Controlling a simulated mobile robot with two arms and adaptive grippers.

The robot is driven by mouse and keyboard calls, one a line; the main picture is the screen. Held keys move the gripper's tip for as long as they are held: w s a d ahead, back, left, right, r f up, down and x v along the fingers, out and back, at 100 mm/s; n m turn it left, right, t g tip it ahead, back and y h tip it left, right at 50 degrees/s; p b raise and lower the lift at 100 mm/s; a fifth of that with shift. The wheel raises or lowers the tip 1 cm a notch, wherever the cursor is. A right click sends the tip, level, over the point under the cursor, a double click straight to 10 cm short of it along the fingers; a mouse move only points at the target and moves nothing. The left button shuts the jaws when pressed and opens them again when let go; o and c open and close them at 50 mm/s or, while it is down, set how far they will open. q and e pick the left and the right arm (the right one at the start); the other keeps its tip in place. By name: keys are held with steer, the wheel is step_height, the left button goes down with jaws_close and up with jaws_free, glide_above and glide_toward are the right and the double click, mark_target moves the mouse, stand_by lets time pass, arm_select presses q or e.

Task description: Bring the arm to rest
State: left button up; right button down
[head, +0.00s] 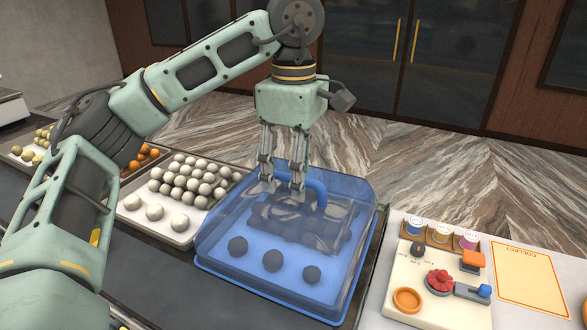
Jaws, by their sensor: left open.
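My left arm comes in from the left and bends over the counter. Its gripper (282,186) points down at the blue handle (316,192) of a clear blue cover (340,235). The two fingers are apart, with their tips at or just above the left end of the handle; I cannot tell whether they touch it. The cover sits over a blue tray (215,267) of dark round sweets (272,260). My right gripper does not show.
Left of the cover is a tray of white balls (188,180), then orange balls (147,154) and yellowish ones (42,140). At right stand a cream panel (430,300) with knobs and small cups, and a yellow "COLLECT" mat (528,275). Dark cabinets are behind.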

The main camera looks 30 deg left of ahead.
arm_select(q)
steer(key=shift+r, duration=0.2)
step_height(320, 180, up, 4)
steer(key=p, duration=0.4)
steer(key=shift+r+p, duration=0.2)
steer(key=shift+p, duration=0.15)
steer(key=shift+r, duration=1.15)
